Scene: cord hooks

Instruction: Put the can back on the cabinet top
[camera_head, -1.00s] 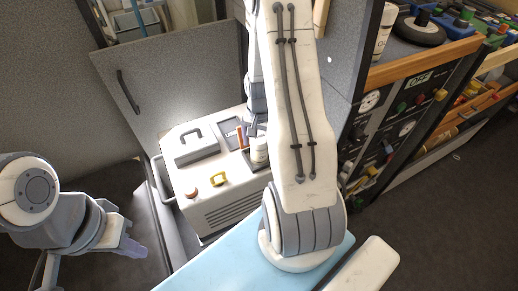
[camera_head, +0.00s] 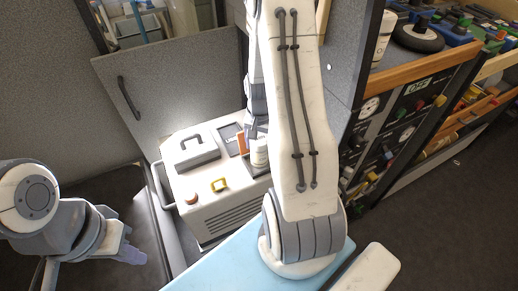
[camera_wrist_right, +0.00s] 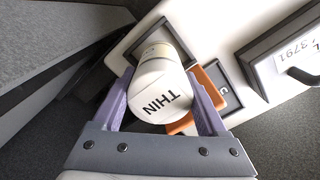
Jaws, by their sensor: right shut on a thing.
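The can (camera_wrist_right: 158,88) is white with a dark "THIN" label in the right wrist view. My right gripper (camera_wrist_right: 163,76) is shut around it, one finger on each side. In the head view the can (camera_head: 259,153) shows below my right gripper, over the right side of the white cabinet top (camera_head: 229,197). I cannot tell whether its base touches the top. My right arm hides the area beside it. My left gripper (camera_head: 132,252) is at the lower left, away from the cabinet, and its jaw opening is unclear.
An orange block (camera_head: 241,143) is beside the can. A grey panel stands behind; a shelf unit with a black wheel (camera_head: 418,36) is at right.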

